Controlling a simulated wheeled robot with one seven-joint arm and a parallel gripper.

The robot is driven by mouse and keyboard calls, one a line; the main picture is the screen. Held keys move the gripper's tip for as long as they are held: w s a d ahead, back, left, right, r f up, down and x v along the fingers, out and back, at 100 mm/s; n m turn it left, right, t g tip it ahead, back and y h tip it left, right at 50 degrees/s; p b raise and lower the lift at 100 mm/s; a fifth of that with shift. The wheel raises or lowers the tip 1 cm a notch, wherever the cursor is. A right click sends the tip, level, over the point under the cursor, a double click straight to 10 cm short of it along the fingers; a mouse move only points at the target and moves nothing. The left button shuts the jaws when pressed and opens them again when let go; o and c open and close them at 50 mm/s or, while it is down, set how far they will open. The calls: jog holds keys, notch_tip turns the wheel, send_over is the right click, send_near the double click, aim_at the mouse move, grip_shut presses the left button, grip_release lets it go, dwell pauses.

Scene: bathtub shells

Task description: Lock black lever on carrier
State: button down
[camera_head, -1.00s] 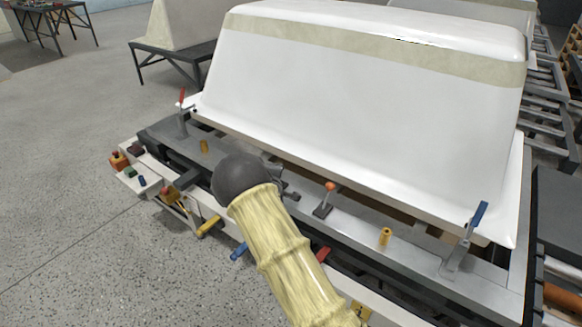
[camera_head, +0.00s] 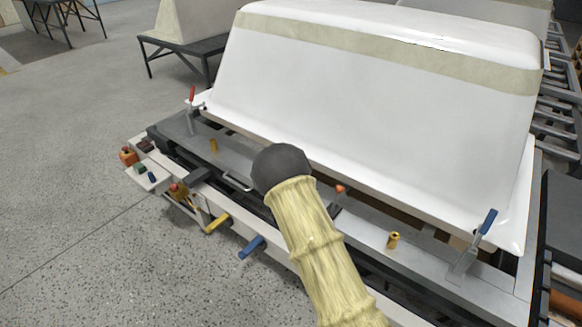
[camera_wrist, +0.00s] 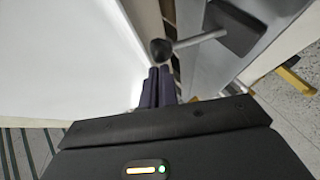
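In the wrist view a lever with a black knob (camera_wrist: 160,50) on a metal rod runs right to a dark block (camera_wrist: 236,24) on the carrier. My gripper (camera_wrist: 159,70) has its two dark fingers close together, with nothing visible between them. The knob is just beyond the fingertips; whether they touch it I cannot tell. In the head view my arm's dark rounded end covers my fingers and the black lever. The carrier (camera_head: 335,215) is a grey frame bearing the white tub shell (camera_head: 370,110).
A red lever (camera_head: 191,97) stands at the carrier's left and a blue lever (camera_head: 488,221) at its right. An orange-knobbed lever (camera_head: 341,189) is partly behind my arm. Yellow (camera_head: 217,223) and blue (camera_head: 251,246) handles stick out in front. The floor at left is clear.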

jog(key=shift+d+r, duration=0.1)
jog(key=shift+d, duration=0.05)
jog(key=s+a+r+p, duration=0.2)
jog(key=s+a+r, duration=0.1)
jog(key=s+r, duration=0.4)
jog(key=s, duration=0.3)
jog(key=shift+s+a, duration=0.15)
jog(key=shift+s, duration=0.05)
jog(key=shift+w+a, duration=0.1)
jog(key=shift+w, duration=0.05)
